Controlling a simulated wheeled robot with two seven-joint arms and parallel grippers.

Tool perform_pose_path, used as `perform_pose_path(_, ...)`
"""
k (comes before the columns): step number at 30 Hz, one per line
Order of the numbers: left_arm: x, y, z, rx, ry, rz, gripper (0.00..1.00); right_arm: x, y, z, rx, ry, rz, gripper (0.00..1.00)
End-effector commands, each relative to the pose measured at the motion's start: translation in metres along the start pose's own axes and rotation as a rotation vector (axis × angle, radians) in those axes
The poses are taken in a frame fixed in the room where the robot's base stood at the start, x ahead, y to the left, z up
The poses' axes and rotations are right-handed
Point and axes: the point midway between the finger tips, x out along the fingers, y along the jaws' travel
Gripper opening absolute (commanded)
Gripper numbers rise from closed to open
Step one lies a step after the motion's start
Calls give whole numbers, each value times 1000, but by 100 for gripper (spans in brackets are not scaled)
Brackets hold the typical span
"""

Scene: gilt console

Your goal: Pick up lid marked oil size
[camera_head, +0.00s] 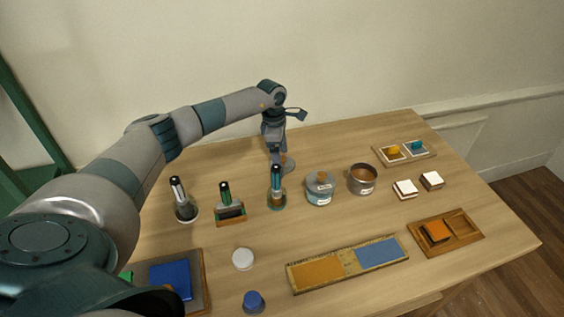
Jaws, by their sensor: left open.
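My left gripper (278,157) points down at the back of the table, with its jaws open. A grey round flat piece (288,166), which looks like a lid, lies just at and below its fingertips and is partly hidden by them. I cannot tell whether the fingers touch it. A labelled glass jar (319,193) with a brownish piece on top stands to its right and nearer. A white round disc (243,259) lies at the front. No "oil size" lettering can be read on any of these. My right gripper is not in view.
Three upright holders with dark-tipped tools (185,207) stand left of the jar. A metal pot (362,180), white blocks (405,190) and trays (447,232) are to the right. A long two-coloured board (349,264) and a blue-capped item (253,301) lie in front.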

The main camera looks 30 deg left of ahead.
Motion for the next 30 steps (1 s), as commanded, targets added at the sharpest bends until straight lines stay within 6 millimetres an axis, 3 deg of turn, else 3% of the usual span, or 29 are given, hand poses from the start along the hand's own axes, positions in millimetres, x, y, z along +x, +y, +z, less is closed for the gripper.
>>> perform_pose_path(9, 0, 0, 0, 0, 0, 0, 86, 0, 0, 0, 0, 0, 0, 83)
perform_pose_path(15, -1, 0, 0, 0, 0, 0, 43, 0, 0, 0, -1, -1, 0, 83)
perform_pose_path(30, -10, 1, 1, 0, -2, 3, 42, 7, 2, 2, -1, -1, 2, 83)
